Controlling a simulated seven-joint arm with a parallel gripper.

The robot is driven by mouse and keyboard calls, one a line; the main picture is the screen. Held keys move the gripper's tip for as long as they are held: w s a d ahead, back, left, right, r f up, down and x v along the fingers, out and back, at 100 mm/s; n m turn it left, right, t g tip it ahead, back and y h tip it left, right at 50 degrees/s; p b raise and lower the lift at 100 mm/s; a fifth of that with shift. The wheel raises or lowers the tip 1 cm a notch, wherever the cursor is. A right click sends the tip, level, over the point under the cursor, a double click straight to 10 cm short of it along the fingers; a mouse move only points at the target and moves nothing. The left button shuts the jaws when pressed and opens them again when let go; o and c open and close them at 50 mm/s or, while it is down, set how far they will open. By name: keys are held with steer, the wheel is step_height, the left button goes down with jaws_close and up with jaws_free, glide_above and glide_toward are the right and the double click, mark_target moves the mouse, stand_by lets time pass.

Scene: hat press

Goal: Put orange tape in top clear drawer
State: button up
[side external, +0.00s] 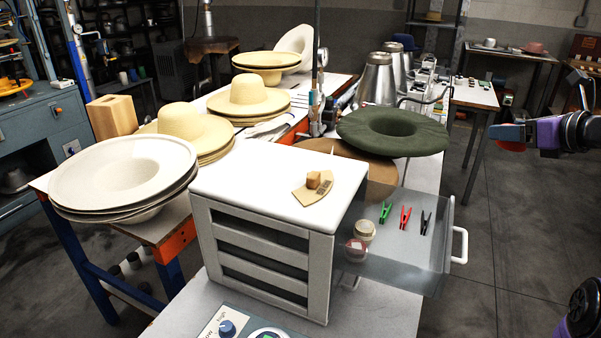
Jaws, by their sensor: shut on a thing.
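My gripper (490,132) is in the air at the right edge of the side external view. It is shut on a small orange-red thing (511,146), probably the orange tape, mostly hidden by the gripper. The top clear drawer (432,262) is pulled out to the right from the white cabinet (320,262). My gripper is above and to the right of the drawer, apart from it. In the drawer lie a green clip (385,212), a red clip (404,218) and a black clip (425,223). Small round containers (364,231) are at its left end.
A small wooden piece (315,186) lies on the cabinet top. A dark green hat (393,132) lies behind the drawer. Straw hats (248,96) and a pale hat stack (122,172) stand to the left. The space between my gripper and the drawer looks clear.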

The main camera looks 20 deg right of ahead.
step_height(320, 180, up, 9)
steer(key=shift+r, duration=0.2)
steer(key=w+a+n+g+y, duration=0.1)
steer(key=w+a+n+y, duration=0.3)
steer(key=a, duration=0.5)
steer(key=w+a+n+g+y, duration=0.1)
steer(key=w+a+n+y, duration=0.15)
steer(key=w+a, duration=0.5)
steer(key=s+a+n+g+y, duration=0.2)
steer(key=a+n+g+y, duration=0.25)
steer(key=a, duration=1.15)
glide_above(288, 166)
steer(key=s, duration=0.1)
steer(key=shift+t, duration=0.35)
step_height(288, 166, down, 14)
steer(key=shift+d+f, duration=0.15)
steer(key=shift+w+f, duration=0.25)
steer(key=shift+f, duration=0.1)
steer(key=shift+w+a+f, duration=0.1)
steer(key=shift+f, duration=0.75)
steer(key=shift+w+a+f, duration=0.1)
steer(key=shift+f, duration=0.75)
